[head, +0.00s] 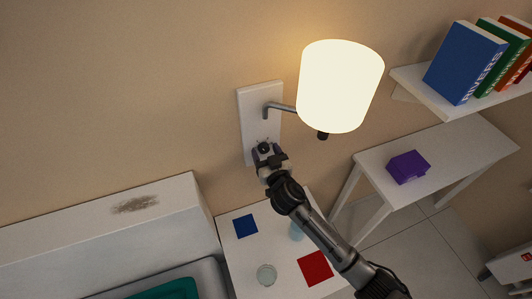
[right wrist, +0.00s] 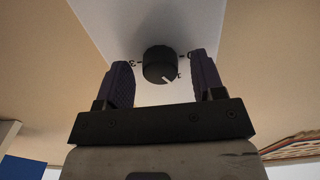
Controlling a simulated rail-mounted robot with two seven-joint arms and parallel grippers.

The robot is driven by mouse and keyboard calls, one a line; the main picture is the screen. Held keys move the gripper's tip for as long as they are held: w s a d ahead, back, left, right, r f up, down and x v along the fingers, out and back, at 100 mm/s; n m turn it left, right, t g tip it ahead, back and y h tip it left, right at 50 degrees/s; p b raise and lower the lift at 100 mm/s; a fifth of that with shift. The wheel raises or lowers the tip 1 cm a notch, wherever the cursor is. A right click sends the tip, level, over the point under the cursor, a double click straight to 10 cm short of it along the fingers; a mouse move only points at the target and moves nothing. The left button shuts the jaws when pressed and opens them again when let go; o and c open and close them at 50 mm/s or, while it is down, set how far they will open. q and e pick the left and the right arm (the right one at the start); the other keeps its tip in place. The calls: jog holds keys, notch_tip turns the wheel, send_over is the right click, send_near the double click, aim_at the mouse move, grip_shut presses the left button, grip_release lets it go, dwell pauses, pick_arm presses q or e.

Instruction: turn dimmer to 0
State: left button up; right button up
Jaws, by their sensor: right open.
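The dimmer (right wrist: 160,60) is a round black knob on a white wall plate, seen in the right wrist view. Marks that look like 3, 0 and 1 show around it. A pale pointer line at the knob's lower right edge lies near the 1. In the head view my right gripper (head: 265,146) is at the bottom of the wall plate (head: 258,108) and hides the knob. The wall lamp (head: 340,85) is lit. My left gripper is not in view.
The lamp shade hangs just right of and above my right gripper. Below is a white table (head: 244,262) with a blue square, a red square and glassware. A purple box (head: 408,166) sits on a side table; books (head: 466,62) stand on a shelf.

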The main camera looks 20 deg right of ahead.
jog(key=shift+c, duration=0.4)
jog(key=c, duration=0.8)
jog(key=shift+c, duration=0.2)
